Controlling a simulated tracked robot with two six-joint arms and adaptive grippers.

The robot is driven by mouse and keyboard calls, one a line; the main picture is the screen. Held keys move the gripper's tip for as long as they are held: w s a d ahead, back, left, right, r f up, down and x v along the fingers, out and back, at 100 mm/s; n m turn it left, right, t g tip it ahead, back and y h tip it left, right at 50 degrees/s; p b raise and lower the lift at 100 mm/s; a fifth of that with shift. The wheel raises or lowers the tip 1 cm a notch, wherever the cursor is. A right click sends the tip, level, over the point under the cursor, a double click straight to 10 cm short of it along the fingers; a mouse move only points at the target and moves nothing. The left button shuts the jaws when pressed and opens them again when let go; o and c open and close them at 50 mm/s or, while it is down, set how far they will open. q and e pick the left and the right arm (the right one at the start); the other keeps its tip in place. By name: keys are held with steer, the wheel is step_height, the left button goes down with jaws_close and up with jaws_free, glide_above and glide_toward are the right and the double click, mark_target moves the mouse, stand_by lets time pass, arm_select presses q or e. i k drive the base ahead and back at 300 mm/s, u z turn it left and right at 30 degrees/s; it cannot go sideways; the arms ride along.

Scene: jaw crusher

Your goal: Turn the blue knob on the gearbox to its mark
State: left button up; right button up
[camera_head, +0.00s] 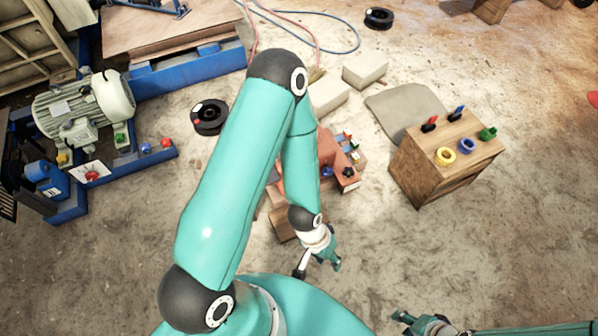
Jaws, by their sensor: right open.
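The gearbox (334,185) looks like a reddish block with small coloured parts on it, and my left arm hides its left side. A small blue knob (327,171) shows on it beside a black star-shaped knob (348,172); its mark is too small to make out. My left gripper (322,264) is below the gearbox in the picture, apart from it; its jaw opening is unclear. My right gripper (402,322) is open at the bottom edge, far from the gearbox.
A wooden box (440,168) with coloured rings and switches stands to the right. A motor (80,108) on a blue frame is at left. Pale blocks (365,69), a black spool (209,117) and hoses lie behind. The floor between gearbox and wooden box is clear.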

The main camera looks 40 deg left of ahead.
mark_target(326, 172)
steer(key=u, duration=0.1)
steer(key=i, duration=0.6)
steer(key=u, duration=1.05)
steer(key=k, duration=0.85)
steer(key=u, duration=0.25)
